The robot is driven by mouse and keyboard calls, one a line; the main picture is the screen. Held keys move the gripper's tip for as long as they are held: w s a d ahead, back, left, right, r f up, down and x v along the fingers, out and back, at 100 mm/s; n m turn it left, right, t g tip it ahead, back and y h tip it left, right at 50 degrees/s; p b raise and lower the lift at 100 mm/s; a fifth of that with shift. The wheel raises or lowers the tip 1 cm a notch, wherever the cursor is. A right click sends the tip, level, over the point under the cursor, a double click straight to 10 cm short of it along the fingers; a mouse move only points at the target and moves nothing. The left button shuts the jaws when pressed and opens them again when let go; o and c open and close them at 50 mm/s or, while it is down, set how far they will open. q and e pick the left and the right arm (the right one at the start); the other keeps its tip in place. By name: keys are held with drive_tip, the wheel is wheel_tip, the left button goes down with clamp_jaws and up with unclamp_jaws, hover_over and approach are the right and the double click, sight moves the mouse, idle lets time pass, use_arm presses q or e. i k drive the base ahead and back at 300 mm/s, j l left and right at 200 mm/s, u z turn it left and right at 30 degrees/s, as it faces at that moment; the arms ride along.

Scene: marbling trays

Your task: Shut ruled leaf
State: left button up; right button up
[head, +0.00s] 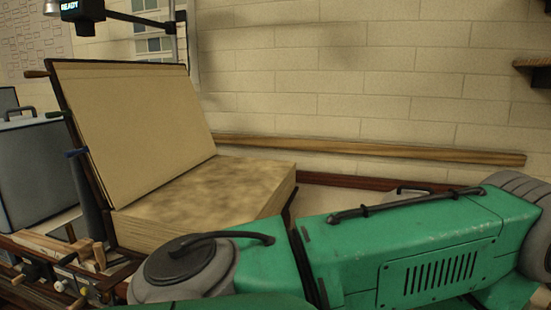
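A large tan leaf (135,125) in a dark frame stands raised and tilted at the left. A few faint lines run along its top edge; I cannot tell whether this is the ruled leaf. Its lower edge meets a thick block of pages (215,192) with a mottled brown top, lying flat. A wooden tab (37,74), a dark green tab (55,114) and a blue tab (75,153) stick out at the left side of the raised part. My green arm crosses the foreground and hides the front of the block. Neither of my grippers shows.
A grey case (33,175) with a black handle stands at the left. Wooden pieces and dark knobs (70,255) crowd the lower left. A long wooden pole (370,149) lies along the brick wall behind. A dark device with a lit display (78,8) hangs above the leaf.

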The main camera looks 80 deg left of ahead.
sight(140, 134)
drive_tip(key=k+j+u, duration=0.1)
drive_tip(key=u, duration=3)
